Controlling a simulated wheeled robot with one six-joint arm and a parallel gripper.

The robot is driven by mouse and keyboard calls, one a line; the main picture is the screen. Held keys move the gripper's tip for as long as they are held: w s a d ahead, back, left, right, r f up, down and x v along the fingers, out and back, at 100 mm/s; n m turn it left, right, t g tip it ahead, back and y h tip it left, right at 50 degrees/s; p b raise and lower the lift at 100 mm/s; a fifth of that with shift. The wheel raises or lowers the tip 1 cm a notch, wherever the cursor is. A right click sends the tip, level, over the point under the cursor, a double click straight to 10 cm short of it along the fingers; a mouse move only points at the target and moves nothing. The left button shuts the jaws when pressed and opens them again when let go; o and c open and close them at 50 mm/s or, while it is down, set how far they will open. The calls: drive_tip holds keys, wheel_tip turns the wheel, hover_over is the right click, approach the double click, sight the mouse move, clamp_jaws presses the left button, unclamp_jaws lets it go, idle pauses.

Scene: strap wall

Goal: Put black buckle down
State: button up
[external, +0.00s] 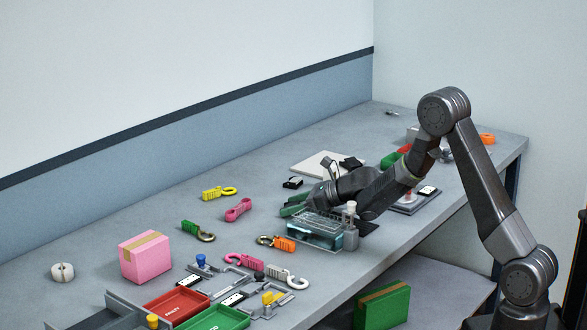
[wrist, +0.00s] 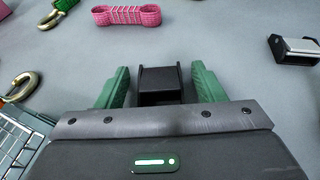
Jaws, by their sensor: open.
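A small black block-like piece, which looks like the black buckle (wrist: 160,82), sits on the grey table between the fingers in the wrist view. My gripper (wrist: 160,88) has two green fingers, one on each side of the piece, with visible gaps, so it is open. In the external view my gripper (external: 292,205) is low over the table, behind the clear wire-topped box. The black piece between the fingers is hidden there.
A clear box with a wire top (external: 318,230) stands close beside my gripper. A pink strap piece (wrist: 127,15) lies beyond the fingers, and a black-and-silver buckle (wrist: 295,49) lies to the right. A pink box (external: 145,258) and red tray (external: 176,305) stand at the left front.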

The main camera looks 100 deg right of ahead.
drive_tip(key=shift+r+p, duration=0.3)
drive_tip(key=shift+o, duration=0.5)
drive_tip(key=b+v, duration=0.1)
drive_tip(key=v, duration=1.1)
drive_tip(key=shift+f, duration=0.15)
drive_tip(key=shift+s+f+b, duration=0.1)
drive_tip(key=shift+s+b, duration=0.05)
drive_tip(key=shift+b, duration=0.4)
drive_tip(key=shift+s+a+b, duration=0.2)
drive_tip(key=shift+s+b, duration=0.25)
drive_tip(key=shift+b, duration=0.55)
drive_tip(key=shift+w, duration=0.3)
drive_tip(key=p+x, duration=0.1)
drive_tip(key=x, duration=1.2)
